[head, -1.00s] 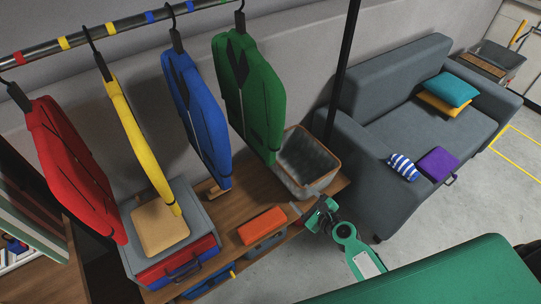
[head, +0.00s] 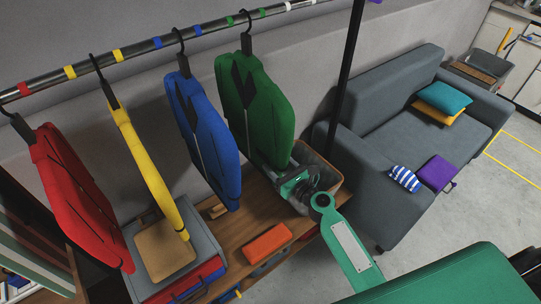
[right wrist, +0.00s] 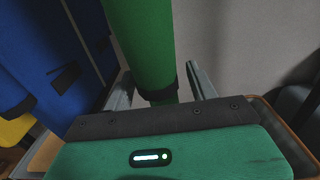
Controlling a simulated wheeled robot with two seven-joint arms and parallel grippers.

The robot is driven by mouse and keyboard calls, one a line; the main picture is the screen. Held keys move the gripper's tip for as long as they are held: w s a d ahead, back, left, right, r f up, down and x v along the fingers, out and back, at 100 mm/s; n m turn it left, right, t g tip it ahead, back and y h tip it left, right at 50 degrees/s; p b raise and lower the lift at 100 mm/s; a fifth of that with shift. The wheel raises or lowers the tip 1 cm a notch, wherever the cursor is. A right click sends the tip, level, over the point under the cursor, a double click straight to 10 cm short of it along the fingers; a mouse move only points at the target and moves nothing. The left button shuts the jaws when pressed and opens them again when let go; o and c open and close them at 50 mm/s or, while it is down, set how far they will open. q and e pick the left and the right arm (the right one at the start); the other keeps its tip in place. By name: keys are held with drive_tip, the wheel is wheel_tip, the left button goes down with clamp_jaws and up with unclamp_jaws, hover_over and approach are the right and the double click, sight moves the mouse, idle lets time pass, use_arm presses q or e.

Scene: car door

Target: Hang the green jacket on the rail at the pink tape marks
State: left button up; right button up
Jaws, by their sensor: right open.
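The green jacket (head: 262,105) hangs upright on a dark hanger from the rail (head: 135,50), its hook between two green tape marks. In the right wrist view, a green sleeve (right wrist: 140,40) with a dark cuff stands between the fingers. My right gripper (head: 284,182) is at the jacket's lower right edge. Its fingers are apart around the sleeve (right wrist: 160,88), not closed on it. No pink tape marks show; a purple piece (head: 375,1) is at the top edge. My left gripper is out of view.
Red (head: 72,200), yellow (head: 145,165) and blue (head: 203,130) jackets hang to the left. A grey bin (head: 330,180) stands behind my gripper, on a wooden bench (head: 235,225) with an orange block (head: 267,242). A black post (head: 347,70) rises right of the green jacket.

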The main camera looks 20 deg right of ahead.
sight(270, 155)
drive_tip(key=shift+x, duration=2.3)
clamp_jaws()
drive_tip(key=shift+r+p, duration=0.35)
drive_tip(key=shift+p, duration=0.15)
drive_tip(key=shift+r, duration=0.1)
drive_tip(key=shift+d, duration=0.1)
